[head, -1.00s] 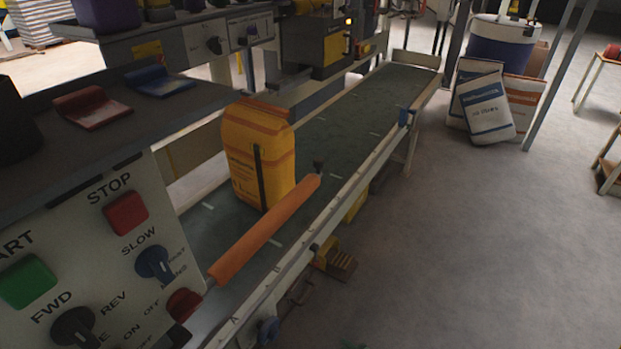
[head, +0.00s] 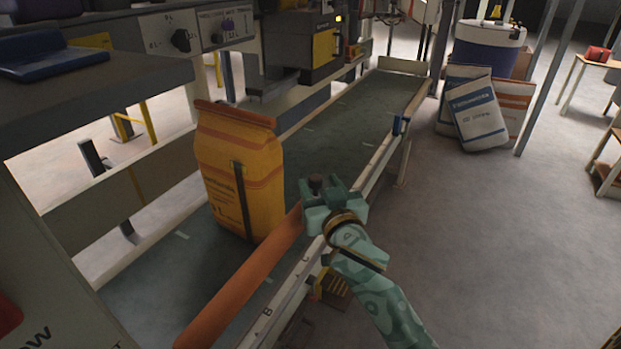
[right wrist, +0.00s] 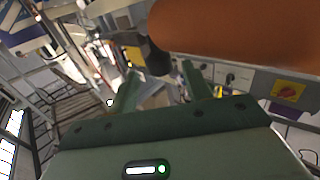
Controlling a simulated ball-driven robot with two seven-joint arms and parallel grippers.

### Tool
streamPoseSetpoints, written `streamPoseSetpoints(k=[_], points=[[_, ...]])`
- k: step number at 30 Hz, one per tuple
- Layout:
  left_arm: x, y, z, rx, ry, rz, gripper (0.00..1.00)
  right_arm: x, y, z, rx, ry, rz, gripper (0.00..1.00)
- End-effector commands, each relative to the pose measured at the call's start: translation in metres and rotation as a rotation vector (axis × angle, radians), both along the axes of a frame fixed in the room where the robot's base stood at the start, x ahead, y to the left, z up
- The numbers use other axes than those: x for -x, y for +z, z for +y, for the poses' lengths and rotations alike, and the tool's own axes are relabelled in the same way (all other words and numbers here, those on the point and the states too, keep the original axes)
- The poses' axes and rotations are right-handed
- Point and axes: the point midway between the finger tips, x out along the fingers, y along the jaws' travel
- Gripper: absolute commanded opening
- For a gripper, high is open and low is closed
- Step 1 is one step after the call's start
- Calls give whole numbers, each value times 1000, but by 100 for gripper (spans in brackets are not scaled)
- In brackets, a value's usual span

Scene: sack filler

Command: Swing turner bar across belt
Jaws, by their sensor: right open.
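The turner bar (head: 238,282) is an orange roller lying lengthwise along the near side of the belt (head: 345,120). A dark knob (head: 316,183) stands at its far end. My right gripper (head: 322,197) is at that knob, above the near rail. In the right wrist view the open fingers (right wrist: 160,82) point toward the dark knob (right wrist: 152,55), and the orange bar (right wrist: 235,30) runs off to the upper right. I cannot tell whether the fingers touch the knob. A yellow sack (head: 240,175) stands upright on the belt, left of the bar. My left gripper is out of view.
The control panel (head: 45,270) is at the lower left, with a shelf above it holding a blue object (head: 55,57). White sacks (head: 478,112) lean by a drum. The floor right of the belt is clear.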

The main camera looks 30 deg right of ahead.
Motion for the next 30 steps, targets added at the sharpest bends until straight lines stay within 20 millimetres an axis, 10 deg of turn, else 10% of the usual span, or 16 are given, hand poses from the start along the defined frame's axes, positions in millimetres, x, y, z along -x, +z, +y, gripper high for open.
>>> streamPoseSetpoints(k=[7, 19, 25, 30], points=[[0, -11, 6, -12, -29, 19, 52, -41, -3, -10, 1, 2, 1, 50], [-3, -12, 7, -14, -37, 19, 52, -50, 0, -12, -1, 2, 1, 50], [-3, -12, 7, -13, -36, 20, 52, -49, 0, -12, -1, 2, 1, 0], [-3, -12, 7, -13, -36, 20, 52, -51, 0, -11, -1, 6, 0, 0]])
